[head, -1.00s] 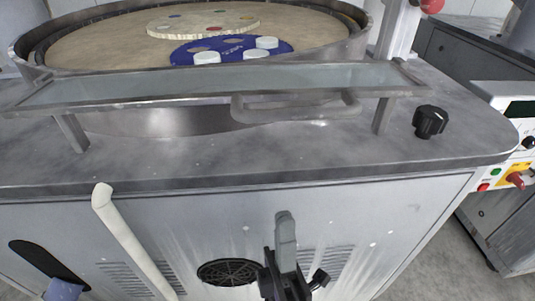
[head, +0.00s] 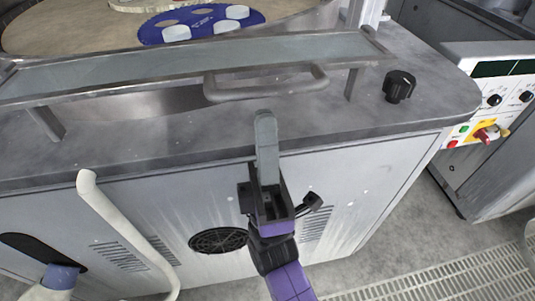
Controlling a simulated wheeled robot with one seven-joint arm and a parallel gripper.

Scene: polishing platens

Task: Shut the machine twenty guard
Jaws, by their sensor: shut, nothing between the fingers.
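The guard (head: 130,74) is a long clear panel in a grey metal frame, standing on short posts along the front edge of the machine top. Its bar handle (head: 262,93) sticks out toward me from the right half of the frame. My gripper (head: 265,118) is shut and empty. In the picture it lies just below the handle, over the machine's front edge, and appears apart from it. I see no number on this machine, so I cannot tell that it is machine twenty.
Behind the guard is a round platen (head: 70,28) with a blue disc (head: 200,24) holding white pieces. A black knob (head: 398,86) stands on the top at right. A pale pipe (head: 125,230) runs down the front. A control panel (head: 490,100) stands at right, with floor between.

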